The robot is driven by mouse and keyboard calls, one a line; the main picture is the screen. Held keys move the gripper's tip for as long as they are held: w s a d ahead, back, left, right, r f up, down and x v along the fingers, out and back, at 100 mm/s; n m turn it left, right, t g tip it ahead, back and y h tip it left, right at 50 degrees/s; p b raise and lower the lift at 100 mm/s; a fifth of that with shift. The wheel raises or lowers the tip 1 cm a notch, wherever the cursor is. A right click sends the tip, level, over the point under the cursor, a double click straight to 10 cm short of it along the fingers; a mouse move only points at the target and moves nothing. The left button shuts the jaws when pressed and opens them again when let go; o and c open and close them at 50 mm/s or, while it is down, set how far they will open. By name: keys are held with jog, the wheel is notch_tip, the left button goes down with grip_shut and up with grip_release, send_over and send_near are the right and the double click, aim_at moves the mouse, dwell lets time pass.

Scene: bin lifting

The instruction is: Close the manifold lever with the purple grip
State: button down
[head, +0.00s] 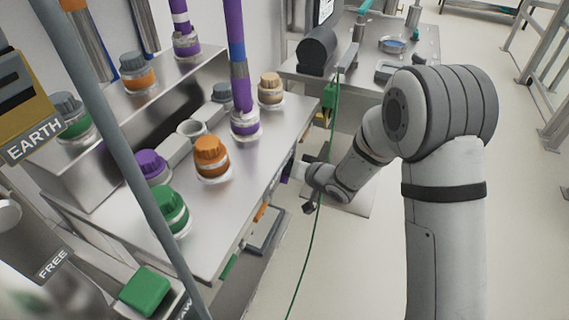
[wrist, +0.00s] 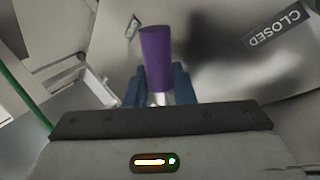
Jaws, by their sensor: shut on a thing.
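The purple grip (wrist: 155,52) of the manifold lever stands between the two dark blue fingers of my gripper (wrist: 158,86) in the wrist view. The gripper is shut on it. A short piece of pale metal shows below the grip, between the fingers. A CLOSED label (wrist: 273,27) is on the pale panel to the right of the grip, apart from it. In the head view my arm reaches down to the front side of the metal bench; the fingers and grip are small there and hard to make out. The lever's pivot is hidden.
The metal bench (head: 235,200) carries several capped fittings, including an orange one (head: 211,158) and a green one (head: 168,210). A green cable (head: 310,230) hangs close to my wrist. A second table (head: 400,50) stands behind.

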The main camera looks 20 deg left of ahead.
jog(key=c, duration=1.3)
grip_release()
jog(key=p+v, duration=0.1)
jog(key=v, duration=0.6)
jog(key=shift+s+d+r, duration=0.1)
jog(key=shift+d+r, duration=0.1)
jog(key=shift+d, duration=0.05)
